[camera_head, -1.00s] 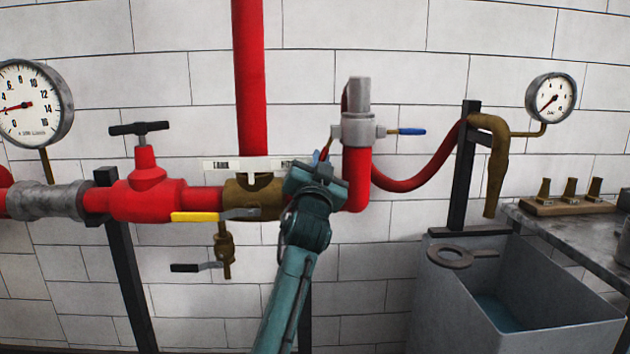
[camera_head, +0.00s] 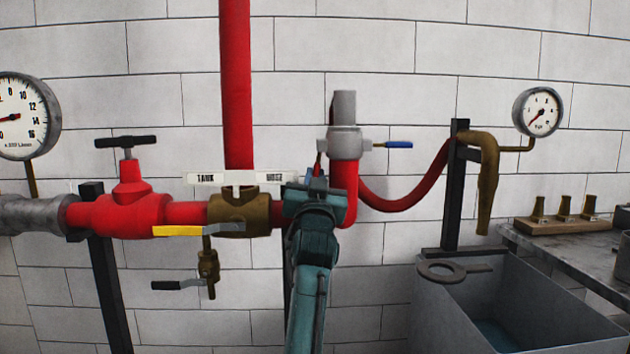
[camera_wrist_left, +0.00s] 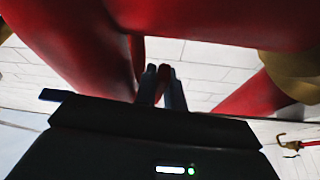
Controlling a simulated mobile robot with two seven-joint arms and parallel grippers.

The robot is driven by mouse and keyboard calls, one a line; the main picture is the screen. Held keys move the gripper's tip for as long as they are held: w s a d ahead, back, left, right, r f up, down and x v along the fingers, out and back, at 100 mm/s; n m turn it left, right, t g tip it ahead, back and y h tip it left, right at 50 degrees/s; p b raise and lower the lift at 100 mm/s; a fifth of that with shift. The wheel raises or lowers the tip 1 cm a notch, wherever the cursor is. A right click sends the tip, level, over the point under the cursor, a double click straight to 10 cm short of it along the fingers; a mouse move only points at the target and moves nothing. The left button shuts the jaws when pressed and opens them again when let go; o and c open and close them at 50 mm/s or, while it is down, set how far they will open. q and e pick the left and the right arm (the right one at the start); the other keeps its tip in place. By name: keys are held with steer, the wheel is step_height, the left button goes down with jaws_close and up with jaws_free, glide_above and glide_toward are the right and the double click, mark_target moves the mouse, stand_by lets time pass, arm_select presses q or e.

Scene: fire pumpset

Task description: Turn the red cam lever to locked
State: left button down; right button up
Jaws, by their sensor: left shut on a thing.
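The red cam lever (camera_head: 318,160) hangs down at the left side of the grey coupling (camera_head: 345,142), close beside the red riser pipe (camera_head: 350,185). Only a thin upper part of it shows in the head view. My left gripper (camera_head: 315,182) is at the lever's lower end, left of the riser, and hides that end. In the left wrist view my two fingers (camera_wrist_left: 162,88) are closed on both sides of the red lever's tip (camera_wrist_left: 164,72). A blue-handled lever (camera_head: 398,145) sticks out level to the coupling's right. My right gripper is not in view.
The brass valve (camera_head: 240,215) with a yellow-grey handle (camera_head: 180,231) stands just left of my gripper, under a white label plate (camera_head: 236,179). A red hose (camera_head: 410,200) curves right to a brass nozzle (camera_head: 487,185). A grey tank (camera_head: 430,310) stands at lower right.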

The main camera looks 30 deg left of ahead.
arm_select(q)
steer(key=c, duration=1.5)
jaws_free()
steer(key=shift+d+f, duration=0.1)
